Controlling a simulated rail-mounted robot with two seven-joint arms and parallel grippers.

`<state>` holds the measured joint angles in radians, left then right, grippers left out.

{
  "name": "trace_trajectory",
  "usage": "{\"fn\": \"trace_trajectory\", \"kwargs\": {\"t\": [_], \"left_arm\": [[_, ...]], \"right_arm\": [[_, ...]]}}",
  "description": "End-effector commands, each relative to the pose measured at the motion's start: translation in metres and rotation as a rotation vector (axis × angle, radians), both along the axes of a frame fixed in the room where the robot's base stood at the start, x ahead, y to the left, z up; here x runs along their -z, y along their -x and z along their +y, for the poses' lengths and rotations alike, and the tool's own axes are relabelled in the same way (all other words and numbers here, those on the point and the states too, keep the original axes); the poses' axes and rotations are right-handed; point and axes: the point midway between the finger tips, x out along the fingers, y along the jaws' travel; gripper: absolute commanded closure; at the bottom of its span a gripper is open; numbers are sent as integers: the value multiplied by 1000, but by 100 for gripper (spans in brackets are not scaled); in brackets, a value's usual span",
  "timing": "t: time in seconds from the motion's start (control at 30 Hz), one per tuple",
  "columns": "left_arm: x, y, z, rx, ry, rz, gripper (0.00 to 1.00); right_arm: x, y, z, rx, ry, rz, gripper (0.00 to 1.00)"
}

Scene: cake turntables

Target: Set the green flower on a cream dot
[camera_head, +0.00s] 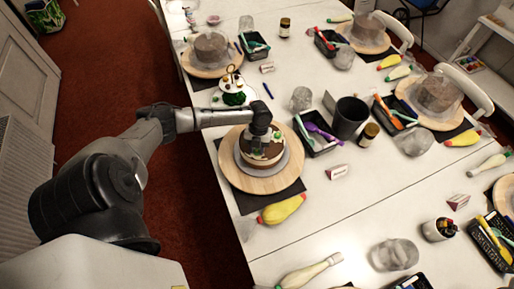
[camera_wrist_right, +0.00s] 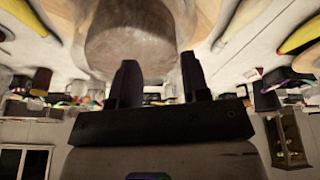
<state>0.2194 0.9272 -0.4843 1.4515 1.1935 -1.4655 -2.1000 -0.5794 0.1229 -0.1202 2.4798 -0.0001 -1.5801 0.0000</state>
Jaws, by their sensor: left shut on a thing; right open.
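A round cake (camera_head: 262,157) with a pale top and brown side stands on a grey disc (camera_head: 283,172) on a wooden turntable (camera_head: 235,176). My left gripper (camera_head: 260,139) points down over the top of the cake. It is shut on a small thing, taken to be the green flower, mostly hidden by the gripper. Small green bits show at the cake top beside the fingers. The cream dots are too small or hidden to make out. My right gripper (camera_wrist_right: 160,82) is open and empty in the right wrist view; it is not in the head view.
A plate with green decorations (camera_head: 232,98) lies behind the cake. A black tray with tools (camera_head: 318,137), a dark cup (camera_head: 349,117) and a small jar (camera_head: 368,134) stand to its right. A yellow piping bag (camera_head: 282,209) lies in front.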

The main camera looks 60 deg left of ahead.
Motion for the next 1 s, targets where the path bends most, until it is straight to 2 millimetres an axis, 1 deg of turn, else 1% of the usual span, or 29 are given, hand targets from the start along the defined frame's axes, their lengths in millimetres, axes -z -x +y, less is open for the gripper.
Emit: {"fn": "trace_trajectory", "kwargs": {"t": [0.17,0.3,0.33,0.5,0.6,0.83,0.93,1.0], "left_arm": [[0,0,0,0,0,0,92],[4,0,0,0,0,0,92],[3,0,0,0,0,0,68],[2,0,0,0,0,0,52],[2,0,0,0,0,0,45],[1,0,0,0,0,0,45],[-5,-1,1,0,-1,-1,45],[-14,-3,3,1,-1,-2,45]], "right_arm": [[0,0,0,0,0,0,57],[3,0,0,0,0,0,57],[2,0,0,0,0,0,57],[2,0,0,0,0,0,57],[2,0,0,1,0,0,57],[1,0,1,2,-3,0,57],[0,0,1,4,-5,0,57],[0,0,2,4,-5,0,57]]}}
